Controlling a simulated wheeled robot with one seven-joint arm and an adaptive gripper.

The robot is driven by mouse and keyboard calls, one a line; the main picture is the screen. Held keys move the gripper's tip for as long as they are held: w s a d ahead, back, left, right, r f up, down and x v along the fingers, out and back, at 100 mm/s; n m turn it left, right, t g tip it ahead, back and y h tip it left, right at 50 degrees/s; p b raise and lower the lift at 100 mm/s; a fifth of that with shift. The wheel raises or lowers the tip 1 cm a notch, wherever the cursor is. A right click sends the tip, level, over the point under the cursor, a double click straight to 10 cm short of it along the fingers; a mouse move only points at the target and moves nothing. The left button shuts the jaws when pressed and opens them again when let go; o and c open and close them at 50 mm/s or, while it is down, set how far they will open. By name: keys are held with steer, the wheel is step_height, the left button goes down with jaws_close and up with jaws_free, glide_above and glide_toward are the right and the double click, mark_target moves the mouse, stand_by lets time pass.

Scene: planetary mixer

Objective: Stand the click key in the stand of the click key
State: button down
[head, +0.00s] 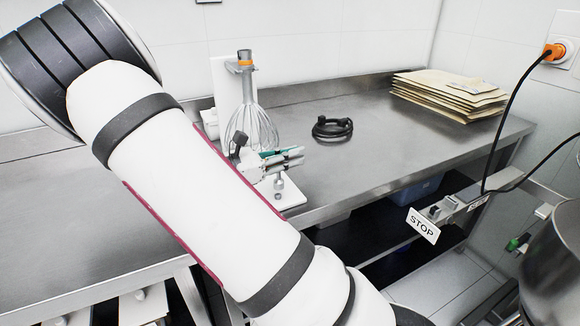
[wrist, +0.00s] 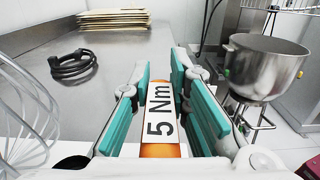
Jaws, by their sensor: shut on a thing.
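The click key (wrist: 161,115) sits between the teal pads of my gripper (wrist: 160,78) in the wrist view, with a white "5 Nm" label and orange bands. My gripper is shut on it. In the head view my gripper (head: 285,160) is over the near edge of the steel bench, partly behind my arm. Below it a small metal piece (head: 279,184) stands over a white base plate (head: 292,199). I cannot tell whether that piece is the key's lower end or part of the stand, nor whether it touches the plate.
A wire whisk (head: 250,125) hangs on a white upright rack (head: 221,85) just behind my gripper. A coiled black cable (head: 332,128) and a stack of folders (head: 448,92) lie on the bench (head: 385,145). A steel bowl (wrist: 265,65) is to the right.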

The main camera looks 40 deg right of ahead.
steer(key=shift+s+a+f, duration=0.1)
steer(key=shift+s+f, duration=0.05)
steer(key=shift+f, duration=1.3)
steer(key=shift+f, duration=0.2)
steer(key=shift+s+f, duration=0.1)
steer(key=shift+f, duration=0.05)
steer(key=c, duration=1.5)
jaws_free()
steer(key=shift+f, duration=0.1)
